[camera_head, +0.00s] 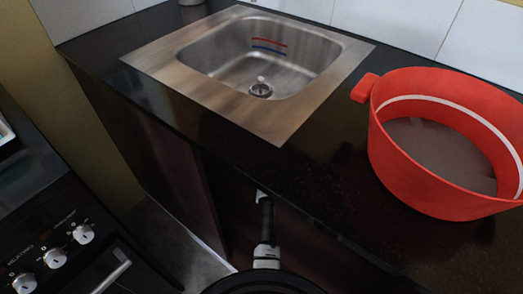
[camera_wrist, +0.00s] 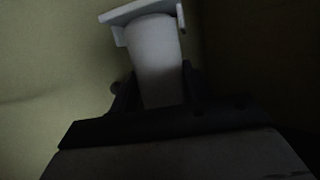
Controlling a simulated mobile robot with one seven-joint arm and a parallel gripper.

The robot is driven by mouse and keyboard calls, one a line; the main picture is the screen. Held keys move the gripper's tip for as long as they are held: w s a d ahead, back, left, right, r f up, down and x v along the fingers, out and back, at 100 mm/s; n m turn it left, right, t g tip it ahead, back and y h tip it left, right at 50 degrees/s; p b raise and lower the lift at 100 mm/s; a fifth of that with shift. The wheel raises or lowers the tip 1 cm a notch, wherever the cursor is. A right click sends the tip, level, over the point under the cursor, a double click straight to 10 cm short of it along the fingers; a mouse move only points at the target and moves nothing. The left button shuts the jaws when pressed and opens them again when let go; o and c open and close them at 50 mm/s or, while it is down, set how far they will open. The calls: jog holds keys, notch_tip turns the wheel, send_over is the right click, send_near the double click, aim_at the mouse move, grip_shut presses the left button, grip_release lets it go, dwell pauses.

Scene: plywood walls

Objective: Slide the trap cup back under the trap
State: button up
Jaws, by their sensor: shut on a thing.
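In the wrist view a white round-bodied piece, which looks like the trap cup (camera_wrist: 157,62), has a pale flat square-edged plate at its far end. My gripper (camera_wrist: 153,92) has a dark finger on each side of it and is shut on it. In the head view my gripper (camera_head: 266,222) is just under the front edge of the counter, at the dark cabinet front. A small white bit shows at its tip; I cannot tell if it is the cup. The sink (camera_head: 262,60) is above and behind. The trap is not clearly visible.
A red pot (camera_head: 383,150) with grey-brown liquid stands on the black counter (camera_head: 320,185) at right, near the front edge. A dark stove front with knobs (camera_head: 55,256) is at lower left. Some grey floor (camera_head: 165,240) is free between stove and cabinet.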

jog(key=shift+f, duration=0.2)
dwell(0.6)
jog(key=o, duration=1.2)
jog(key=v, duration=1.3)
jog(key=shift+s+r, duration=0.1)
jog(key=shift+s, duration=0.3)
